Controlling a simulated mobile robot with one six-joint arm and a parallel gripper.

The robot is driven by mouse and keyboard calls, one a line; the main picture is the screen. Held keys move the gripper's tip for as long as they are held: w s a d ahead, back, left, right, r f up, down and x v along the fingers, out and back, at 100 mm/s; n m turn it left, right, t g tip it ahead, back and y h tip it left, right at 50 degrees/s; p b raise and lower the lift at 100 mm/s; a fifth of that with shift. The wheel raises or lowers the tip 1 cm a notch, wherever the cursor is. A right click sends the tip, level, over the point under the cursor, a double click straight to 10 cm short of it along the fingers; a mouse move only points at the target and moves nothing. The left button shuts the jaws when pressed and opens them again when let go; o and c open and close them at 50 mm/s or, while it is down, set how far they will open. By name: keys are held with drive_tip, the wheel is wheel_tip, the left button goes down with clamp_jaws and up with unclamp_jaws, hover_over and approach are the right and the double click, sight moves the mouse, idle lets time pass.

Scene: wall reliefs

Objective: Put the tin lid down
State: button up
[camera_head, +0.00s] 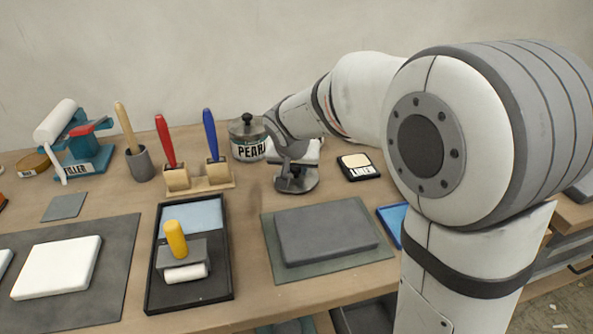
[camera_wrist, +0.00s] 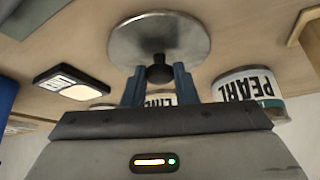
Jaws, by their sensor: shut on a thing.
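The tin lid (camera_wrist: 160,38) is a round grey metal disc with a black knob. My gripper (camera_wrist: 158,76) is shut on that knob, with its blue fingers on either side. In the head view the lid (camera_head: 298,183) is under my gripper (camera_head: 293,170), level and low over the wooden bench. I cannot tell whether it touches the bench. A tin marked PEARL (camera_head: 248,146) stands behind and to the left, with a black-knobbed lid on it. Another pale tin (camera_head: 308,150) is behind my gripper, partly hidden; its label (camera_wrist: 160,98) shows between my fingers.
A wooden stand (camera_head: 200,180) with red and blue handled tools is left. A grey slab (camera_head: 325,234) on a mat lies in front, beside a roller tray (camera_head: 190,298). Some bench around the lid is bare.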

drive_tip(key=shift+f, duration=0.3)
drive_tip(key=shift+f, duration=0.1)
drive_tip(key=shift+f, duration=0.15)
drive_tip(key=o, duration=1)
drive_tip(key=shift+s+r, duration=0.15)
drive_tip(key=shift+r, duration=0.45)
drive_tip(key=p+v, duration=0.1)
drive_tip(key=v, duration=1)
drive_tip(key=shift+a+r, duration=0.1)
